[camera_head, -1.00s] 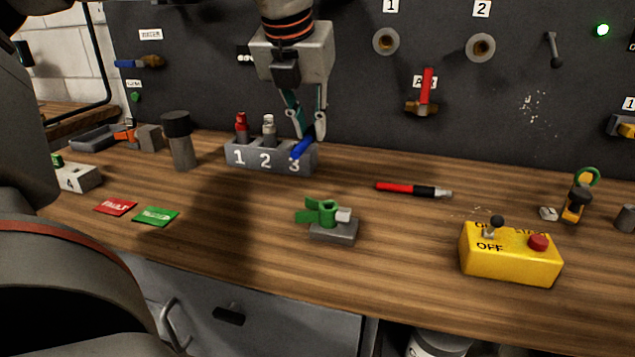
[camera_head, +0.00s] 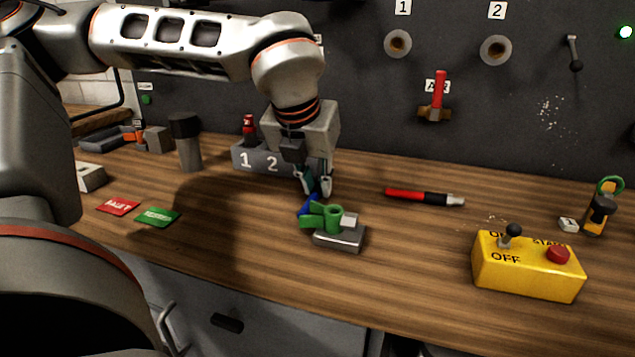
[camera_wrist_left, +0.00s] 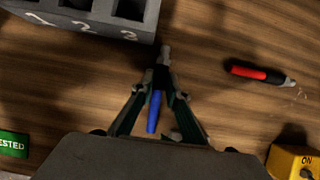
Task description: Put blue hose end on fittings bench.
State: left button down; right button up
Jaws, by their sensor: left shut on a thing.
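The blue hose end (camera_head: 306,207) is between the fingers of my left gripper (camera_head: 314,187), just above or at the wooden bench (camera_head: 415,250). I cannot tell whether it touches the wood. In the head view it is partly hidden behind the green fitting. In the left wrist view the blue hose end (camera_wrist_left: 153,112) points back toward the palm, and a metal tip pokes out past the fingertips of the left gripper (camera_wrist_left: 161,78). My right gripper is not in view.
A green fitting on a grey block (camera_head: 339,238) stands just in front of the gripper. The numbered grey rack (camera_head: 247,160) is behind it. A red and black pen (camera_head: 424,198) and yellow switch box (camera_head: 530,269) are to the right. Bare wood lies between.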

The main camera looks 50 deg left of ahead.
pick_arm(q)
jog(key=shift+f, duration=0.2)
jog(key=c, duration=2)
grip_release()
jog(key=shift+r, duration=0.1)
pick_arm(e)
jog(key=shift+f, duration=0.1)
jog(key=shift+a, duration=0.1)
pick_arm(q)
jog(key=shift+r, duration=0.3)
jog(key=p+v, duration=0.2)
jog(key=v, duration=0.9)
jog(key=shift+s+d+r, duration=0.1)
jog(key=shift+s+r, duration=0.1)
jog(key=shift+r, duration=0.1)
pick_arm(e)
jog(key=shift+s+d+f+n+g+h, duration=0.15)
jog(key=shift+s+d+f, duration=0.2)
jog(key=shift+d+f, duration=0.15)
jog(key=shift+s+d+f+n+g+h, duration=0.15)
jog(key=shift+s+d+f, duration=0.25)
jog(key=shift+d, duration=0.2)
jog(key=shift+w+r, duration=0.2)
